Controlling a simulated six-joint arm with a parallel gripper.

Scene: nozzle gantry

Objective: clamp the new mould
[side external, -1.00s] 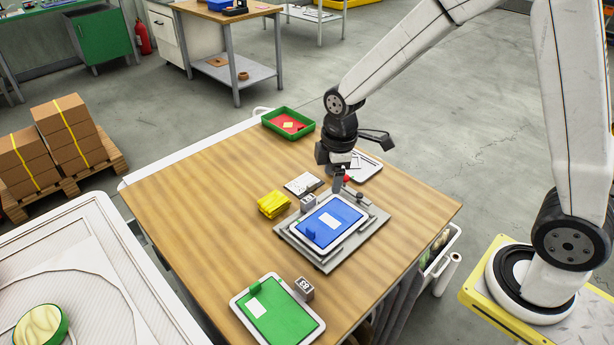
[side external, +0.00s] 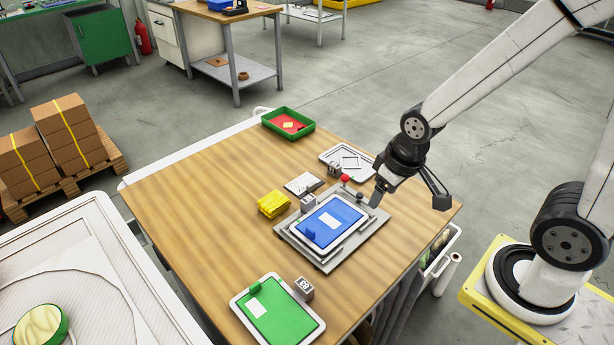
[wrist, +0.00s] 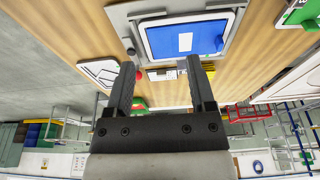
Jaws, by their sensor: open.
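The blue mould (side external: 331,222), with a white label and a blue tab, sits flat on the grey base plate (side external: 322,266) on the wooden table. It also shows at the top of the wrist view (wrist: 165,40). A clamp with a red knob (side external: 345,178) stands at the plate's far corner; the red knob is beside the left finger in the wrist view (wrist: 113,67). My gripper (side external: 376,199) is beside the plate's right corner. Its two fingers are apart with nothing held between them (wrist: 162,78). Whether the fingers touch the plate is unclear.
A green mould (side external: 278,312) lies at the table's front beside a small numbered block (side external: 304,287). The table's left part is clear.

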